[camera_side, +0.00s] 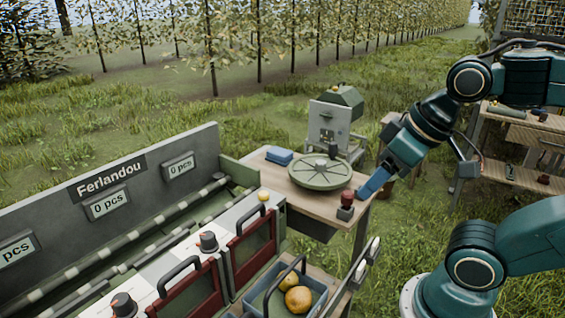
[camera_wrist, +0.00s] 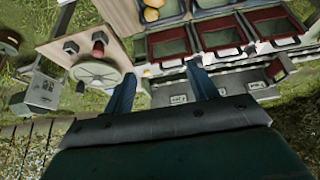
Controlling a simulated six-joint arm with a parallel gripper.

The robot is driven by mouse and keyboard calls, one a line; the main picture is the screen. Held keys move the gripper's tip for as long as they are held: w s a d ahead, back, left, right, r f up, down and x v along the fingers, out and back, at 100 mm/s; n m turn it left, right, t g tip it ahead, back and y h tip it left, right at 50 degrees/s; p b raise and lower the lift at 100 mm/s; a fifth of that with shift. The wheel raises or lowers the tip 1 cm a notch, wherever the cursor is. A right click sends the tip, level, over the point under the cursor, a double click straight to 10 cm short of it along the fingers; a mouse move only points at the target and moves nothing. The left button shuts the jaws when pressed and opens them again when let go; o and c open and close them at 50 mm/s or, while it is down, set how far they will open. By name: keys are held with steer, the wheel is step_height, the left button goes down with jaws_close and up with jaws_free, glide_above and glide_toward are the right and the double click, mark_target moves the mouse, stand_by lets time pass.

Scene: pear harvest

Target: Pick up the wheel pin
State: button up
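A red-topped pin (camera_side: 347,198), which looks like the wheel pin, stands upright on a dark block at the front right of the wooden table. In the wrist view its red top (camera_wrist: 99,37) shows at upper left, beside the wheel. The round green wheel (camera_side: 320,172) lies flat behind it on the table. My gripper (camera_side: 369,190) is just right of the pin in the side view, pointing down-left and apparently clear of it. In the wrist view my two blue fingers (camera_wrist: 161,73) are spread with nothing between them.
A grey machine (camera_side: 330,125) stands behind the table, and a blue block (camera_side: 279,155) lies left of the wheel. The sorting line with red-framed bins (camera_side: 250,250) is at left. A blue-grey crate (camera_side: 262,308) with pears (camera_side: 298,299) is in front.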

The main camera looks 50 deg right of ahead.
stand_by(0.3)
steer(key=m+g, duration=0.6)
steer(key=m, duration=1.5)
glide_above(347, 192)
step_height(347, 192, down, 7)
steer(key=shift+f, duration=0.15)
steer(key=shift+a+f, duration=0.1)
steer(key=shift+f, duration=4.1)
steer(key=shift+f, duration=0.15)
